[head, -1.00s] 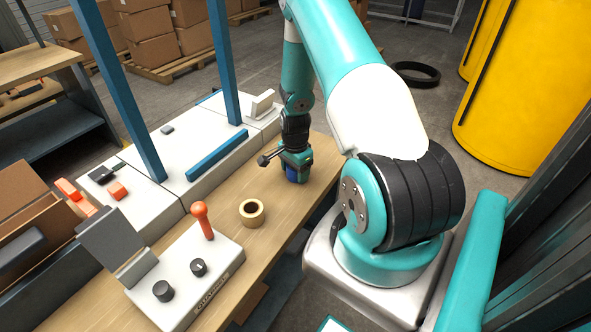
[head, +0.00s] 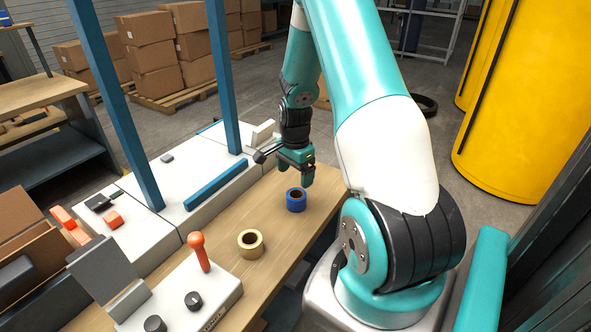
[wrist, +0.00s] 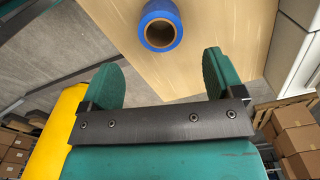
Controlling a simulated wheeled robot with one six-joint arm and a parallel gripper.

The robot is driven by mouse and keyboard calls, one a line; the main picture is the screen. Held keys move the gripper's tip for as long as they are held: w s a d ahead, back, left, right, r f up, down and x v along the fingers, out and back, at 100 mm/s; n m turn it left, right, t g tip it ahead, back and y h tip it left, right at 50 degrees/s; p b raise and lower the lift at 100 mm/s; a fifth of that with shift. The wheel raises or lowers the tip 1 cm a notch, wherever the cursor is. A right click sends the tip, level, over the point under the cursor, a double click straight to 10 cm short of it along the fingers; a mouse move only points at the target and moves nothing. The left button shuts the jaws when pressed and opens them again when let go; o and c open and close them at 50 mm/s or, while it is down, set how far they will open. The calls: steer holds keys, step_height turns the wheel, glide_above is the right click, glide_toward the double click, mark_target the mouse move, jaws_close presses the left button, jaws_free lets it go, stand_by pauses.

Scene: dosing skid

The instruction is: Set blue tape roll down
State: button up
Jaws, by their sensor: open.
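The blue tape roll (head: 296,203) stands on the wooden bench top (head: 270,230), its round opening facing up, near the bench's right edge. My gripper (head: 298,172) is just above and behind it in the head view, apart from it. In the wrist view the blue tape roll (wrist: 161,30) lies on the wood beyond the fingertips. The two green fingers of my gripper (wrist: 160,75) are spread apart with nothing between them.
A tan tape roll (head: 250,243) sits on the bench to the left of the blue one. A white control box with an orange-knobbed lever (head: 199,255) stands nearer. A white machine bed with blue posts (head: 150,195) borders the bench's left side.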

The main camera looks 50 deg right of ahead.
steer(key=w+a+r+n+t+y, duration=0.1)
steer(key=a+r+n, duration=0.55)
steer(key=a, duration=0.45)
steer(key=a+r+n+y, duration=0.1)
steer(key=a+r+n, duration=0.4)
steer(key=a+r, duration=0.4)
steer(key=s+a+r+n+y, duration=0.1)
steer(key=s+a+r+n, duration=0.2)
steer(key=s+a+n, duration=0.5)
steer(key=s+a+r+n+g+y, duration=0.1)
steer(key=s+a+r+n, duration=0.3)
steer(key=s+a+n, duration=0.4)
steer(key=shift+s+a, duration=0.15)
steer(key=shift+a, duration=0.85)
